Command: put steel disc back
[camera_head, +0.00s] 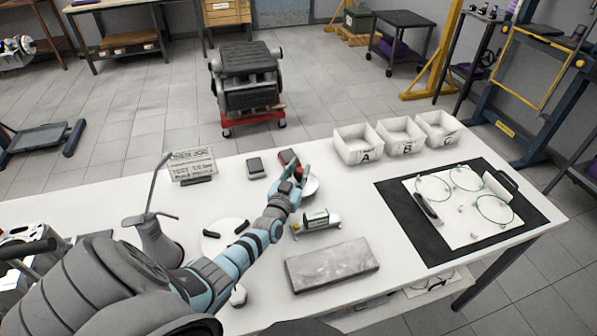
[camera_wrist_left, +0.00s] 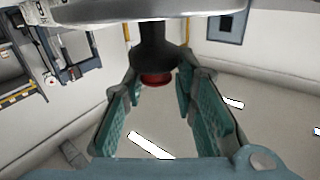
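The steel disc (camera_head: 311,187) shows as a pale round plate beside my left gripper (camera_head: 298,177), partly hidden by it. In the left wrist view a broad grey disc edge (camera_wrist_left: 200,9) crosses the top. A dark stem (camera_wrist_left: 156,45) with a red end (camera_wrist_left: 156,80) stands out from it. Whether the disc touches the table cannot be told. My right gripper is not in view.
A small motor-like device (camera_head: 316,222) and a grey slab (camera_head: 331,265) lie in front of the gripper. White bins (camera_head: 357,152) stand behind to the right. A black mat (camera_head: 405,227) lies at the right. A dark box (camera_head: 255,168) and a sign (camera_head: 191,166) stand left. Clear table lies between slab and mat.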

